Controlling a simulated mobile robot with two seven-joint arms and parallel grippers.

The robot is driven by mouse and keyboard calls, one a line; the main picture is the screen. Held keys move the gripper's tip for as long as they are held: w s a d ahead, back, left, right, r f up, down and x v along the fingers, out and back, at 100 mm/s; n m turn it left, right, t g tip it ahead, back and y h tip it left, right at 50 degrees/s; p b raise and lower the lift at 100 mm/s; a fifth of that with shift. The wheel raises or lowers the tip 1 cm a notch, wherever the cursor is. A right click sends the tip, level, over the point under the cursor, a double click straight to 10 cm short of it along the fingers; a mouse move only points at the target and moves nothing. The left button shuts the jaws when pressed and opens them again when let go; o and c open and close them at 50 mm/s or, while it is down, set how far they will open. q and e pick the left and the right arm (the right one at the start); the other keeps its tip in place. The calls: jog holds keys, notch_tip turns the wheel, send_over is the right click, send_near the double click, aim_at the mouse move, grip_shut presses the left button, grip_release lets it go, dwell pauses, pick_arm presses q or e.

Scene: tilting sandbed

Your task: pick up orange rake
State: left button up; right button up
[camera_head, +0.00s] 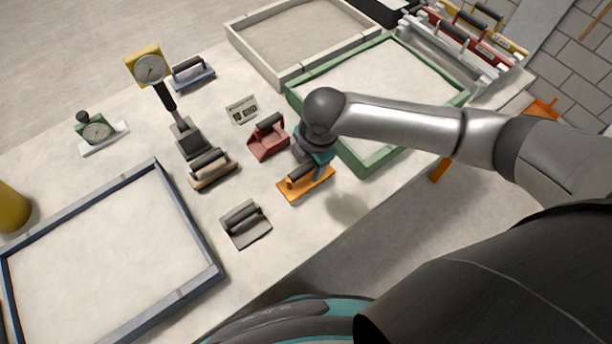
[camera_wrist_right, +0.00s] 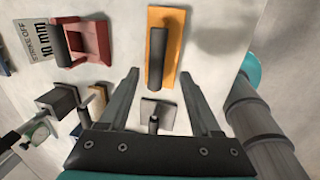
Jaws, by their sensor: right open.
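The orange rake (camera_head: 307,187) lies on the pale table, a flat orange plate with a dark bar handle on top. In the right wrist view the rake (camera_wrist_right: 172,30) is ahead of the fingers, its dark handle lying lengthwise roughly between them. My right gripper (camera_wrist_right: 162,85) is open and empty. In the head view it hangs over the rake (camera_head: 305,165), and the wrist hides part of it and the fingertips. I cannot tell the exact height gap. My left gripper is in neither view.
A red tool (camera_head: 268,140), a grey tool (camera_head: 246,224) and a tan tool (camera_head: 213,172) lie close around the rake. A gauge on a stand (camera_head: 187,138) is to the left. A green-framed tray (camera_head: 385,155) and a blue-grey frame (camera_head: 190,287) flank the area.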

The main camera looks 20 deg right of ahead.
aim_at(305, 167)
jog(key=shift+w+a+f+b, duration=0.15)
jog(key=shift+w+f, duration=0.1)
jog(key=shift+f, duration=0.6)
jog(key=shift+w+d+f+b, duration=0.1)
jog(key=shift+w+f+b, duration=0.15)
jog(key=shift+f, duration=0.65)
jog(key=shift+w+a+f+b, duration=0.1)
jog(key=shift+w+f, duration=0.15)
jog(key=shift+f, duration=0.6)
jog(key=shift+c, duration=0.2)
grip_shut()
